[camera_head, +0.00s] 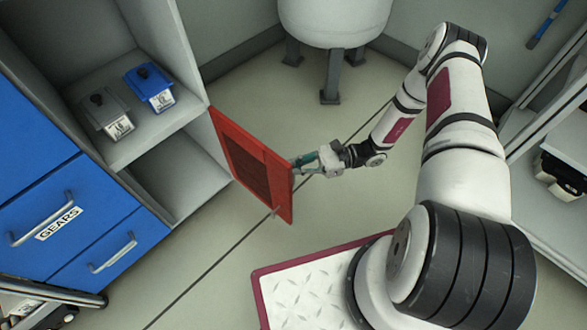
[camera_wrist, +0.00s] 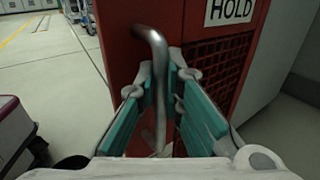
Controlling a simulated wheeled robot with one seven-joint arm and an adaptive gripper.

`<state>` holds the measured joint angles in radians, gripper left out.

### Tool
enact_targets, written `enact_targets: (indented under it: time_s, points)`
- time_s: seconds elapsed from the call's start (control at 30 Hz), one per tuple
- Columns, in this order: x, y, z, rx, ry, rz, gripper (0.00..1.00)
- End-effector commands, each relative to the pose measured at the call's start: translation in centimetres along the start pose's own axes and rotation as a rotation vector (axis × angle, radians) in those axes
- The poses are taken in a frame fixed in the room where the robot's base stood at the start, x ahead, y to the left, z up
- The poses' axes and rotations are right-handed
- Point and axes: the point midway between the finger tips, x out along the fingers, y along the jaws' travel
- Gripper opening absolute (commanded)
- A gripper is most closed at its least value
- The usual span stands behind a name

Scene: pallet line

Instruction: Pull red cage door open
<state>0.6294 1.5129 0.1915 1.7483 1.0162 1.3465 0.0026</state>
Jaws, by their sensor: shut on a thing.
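The red cage door (camera_head: 225,140) with a dark mesh panel stands swung out from the edge of the grey cabinet (camera_head: 186,178), at an angle to its front. In the wrist view the red door (camera_wrist: 118,70) carries a HOLD sign (camera_wrist: 229,10) above the mesh. A grey bent bar handle (camera_wrist: 153,42) runs down between the teal finger pads. My gripper (camera_head: 297,163) is at the door's free edge, and in the wrist view its fingers (camera_wrist: 161,85) are shut on the handle. The lower handle is partly hidden by the fingers.
Blue drawers (camera_head: 65,215) labelled GEARS stand left. A grey box (camera_head: 105,117) and a blue box (camera_head: 150,87) sit on the cabinet shelf. A white round vessel on legs (camera_head: 335,22) stands behind. The floor (camera_head: 215,235) around the door is clear.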

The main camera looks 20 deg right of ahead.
Motion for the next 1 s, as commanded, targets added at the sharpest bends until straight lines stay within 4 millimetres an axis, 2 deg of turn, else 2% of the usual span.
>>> enact_targets:
  time_s: [0.5, 0.53, 0.6, 1.0]
  points:
    - [-0.19, 0.28, -0.19, 0.006, 0.004, 0.022, 0.0]
    - [-0.19, 0.27, -0.18, 0.006, 0.004, 0.022, 0.15]
    - [-0.16, 0.22, -0.15, 0.005, 0.003, 0.021, 0.3]
    - [-0.58, -0.01, -0.06, 0.001, 0.001, 0.017, 0.3]
